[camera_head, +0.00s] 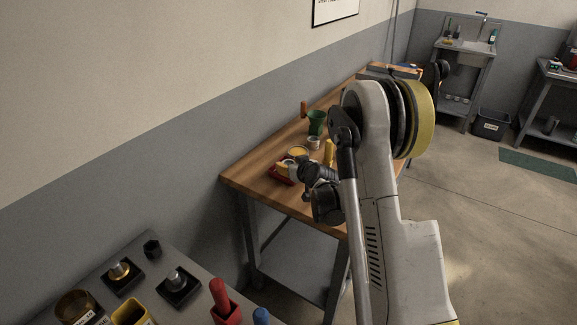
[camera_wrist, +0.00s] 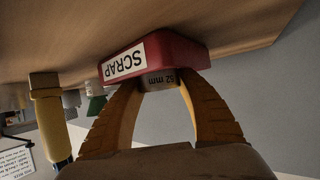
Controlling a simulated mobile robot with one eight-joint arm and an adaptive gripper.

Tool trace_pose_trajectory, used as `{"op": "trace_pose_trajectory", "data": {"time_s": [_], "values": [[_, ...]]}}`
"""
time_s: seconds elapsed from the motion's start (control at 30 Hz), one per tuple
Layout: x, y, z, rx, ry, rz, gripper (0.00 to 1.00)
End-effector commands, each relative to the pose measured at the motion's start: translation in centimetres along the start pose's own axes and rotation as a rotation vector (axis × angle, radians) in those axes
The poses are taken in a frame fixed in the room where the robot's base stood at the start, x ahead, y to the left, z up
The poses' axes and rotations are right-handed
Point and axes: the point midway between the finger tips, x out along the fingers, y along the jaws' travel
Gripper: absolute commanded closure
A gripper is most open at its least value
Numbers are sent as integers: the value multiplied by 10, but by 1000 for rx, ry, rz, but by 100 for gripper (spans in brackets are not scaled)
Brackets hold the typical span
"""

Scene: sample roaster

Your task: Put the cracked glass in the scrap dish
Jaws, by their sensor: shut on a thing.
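The scrap dish (camera_wrist: 185,54) is red with a white SCRAP label and sits on the wooden bench; the wrist view shows it upside down. It also shows in the head view (camera_head: 277,173), partly behind my wrist. My gripper (camera_wrist: 160,87) has yellow fingers shut on a small grey-brown piece (camera_wrist: 159,79) marked "52 mm". The piece is right at the dish in the wrist view. I cannot tell whether it is inside the dish or touching it. No crack shows on it. In the head view my gripper (camera_head: 286,165) is at the dish, near the bench's front-left corner.
On the bench (camera_head: 240,172), a round yellowish item (camera_head: 298,151), a small pale cup (camera_head: 313,142), a green container (camera_head: 317,122) and a yellow upright item (camera_head: 329,152) stand near the dish. A grey table (camera_head: 190,262) with fixtures and tools is in the foreground.

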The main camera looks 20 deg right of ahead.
Motion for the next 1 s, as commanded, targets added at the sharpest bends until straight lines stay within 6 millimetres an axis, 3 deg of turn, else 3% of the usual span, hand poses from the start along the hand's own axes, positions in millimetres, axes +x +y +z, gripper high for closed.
{"op": "trace_pose_trajectory", "data": {"time_s": [0.1, 0.13, 0.17, 0.2, 0.57, 0.67, 1.0], "values": [[2, 0, 4, 0, 0, 0, 89], [2, 0, 3, 0, 0, 0, 47], [2, 0, 3, 0, 0, 0, 38], [1, 0, 3, 0, 0, 0, 36], [-1, 0, -2, 0, 0, 0, 36], [-16, 0, -2, 1, 0, 0, 36], [-92, 0, -3, 1, 0, 1, 36]]}}
